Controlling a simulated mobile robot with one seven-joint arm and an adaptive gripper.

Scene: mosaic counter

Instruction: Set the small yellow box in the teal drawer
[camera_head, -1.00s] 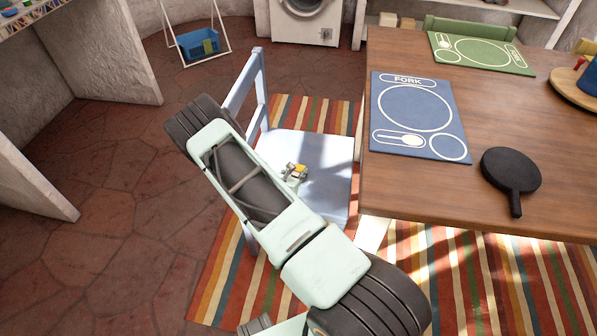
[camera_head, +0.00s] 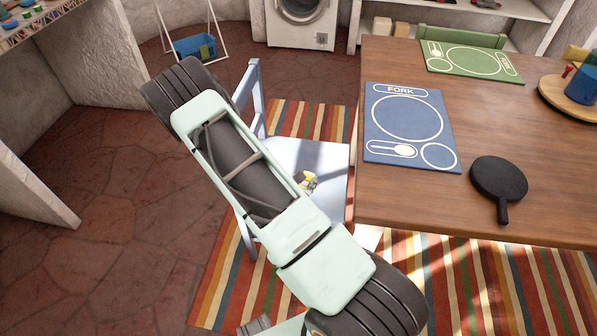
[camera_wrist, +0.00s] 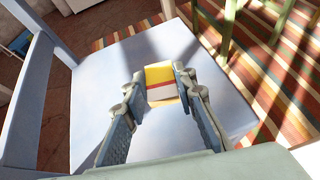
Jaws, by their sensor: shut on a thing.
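The small yellow box (camera_wrist: 160,77), with a red and a white band, is between the fingers of my gripper (camera_wrist: 162,88) in the wrist view. My gripper is shut on it, above the seat of the pale blue chair. In the head view only a small bit of the box (camera_head: 309,177) shows past my arm, over the chair seat. I cannot tell from these frames how high it is above the seat. I see no teal drawer in either view.
The pale blue chair (camera_head: 325,160) stands left of the wooden table (camera_head: 400,205) on a striped rug (camera_head: 480,285). The table bears a blue placemat (camera_head: 385,150), a green placemat and a black paddle (camera_head: 498,178). Stone floor lies open at left.

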